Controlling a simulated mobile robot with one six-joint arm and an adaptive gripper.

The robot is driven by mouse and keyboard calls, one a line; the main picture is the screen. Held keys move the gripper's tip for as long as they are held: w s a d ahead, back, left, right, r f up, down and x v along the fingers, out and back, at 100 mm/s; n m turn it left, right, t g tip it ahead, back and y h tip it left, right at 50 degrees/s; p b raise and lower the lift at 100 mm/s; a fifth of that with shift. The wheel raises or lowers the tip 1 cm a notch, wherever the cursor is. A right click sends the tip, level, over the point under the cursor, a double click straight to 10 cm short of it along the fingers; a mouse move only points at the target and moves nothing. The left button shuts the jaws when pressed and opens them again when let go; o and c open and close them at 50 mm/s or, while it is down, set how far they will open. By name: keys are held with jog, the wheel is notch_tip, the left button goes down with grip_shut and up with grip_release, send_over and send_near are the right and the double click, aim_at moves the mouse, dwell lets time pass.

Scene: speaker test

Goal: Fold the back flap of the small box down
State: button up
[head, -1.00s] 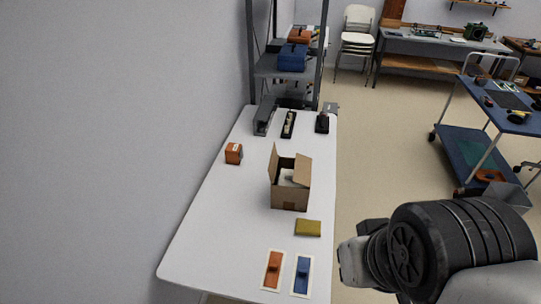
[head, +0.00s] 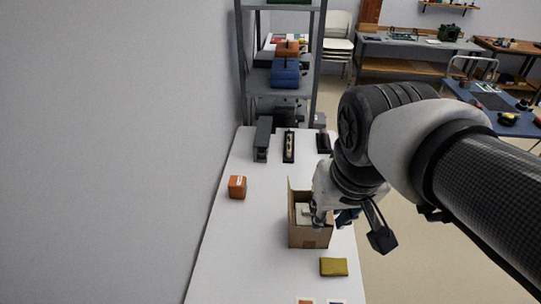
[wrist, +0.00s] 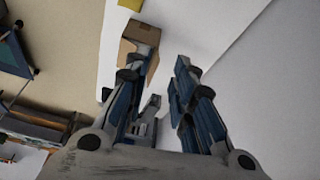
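The small brown cardboard box (head: 310,237) stands on the white table. My gripper (head: 348,218) is over the box's right and back side and hides that part, so I cannot tell how the back flap stands. In the wrist view my gripper (wrist: 164,60) has its fingers apart, with nothing visible held between them. The box (wrist: 142,34) shows there behind the left finger; I cannot tell whether they touch.
An orange box (head: 237,187) stands left of the small box, and a yellow pad (head: 334,267) lies in front of it. Dark desk tools (head: 289,147) line the table's back. A shelf rack (head: 277,75) stands beyond. The table's left side is mostly clear.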

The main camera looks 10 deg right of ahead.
jog(key=w+a+f+m+g+h+p, duration=0.1)
jog(key=w+f+p, duration=0.2)
jog(key=w, duration=1)
jog(key=w+a+f+g+p, duration=0.15)
jog(key=w+p, duration=0.25)
jog(key=w, duration=1)
jog(key=w+f+g+p, duration=0.15)
jog(key=w+f, duration=0.35)
jog(key=f, duration=0.5)
jog(key=shift+h, duration=0.4)
jog(key=f, duration=0.6)
jog(key=d+f, duration=0.1)
jog(key=f, duration=0.5)
jog(key=d+f, duration=0.1)
jog(key=f, duration=0.5)
jog(key=shift+d+b, duration=0.1)
jog(key=shift+b, duration=0.3)
jog(key=shift+c, duration=0.4)
grip_shut()
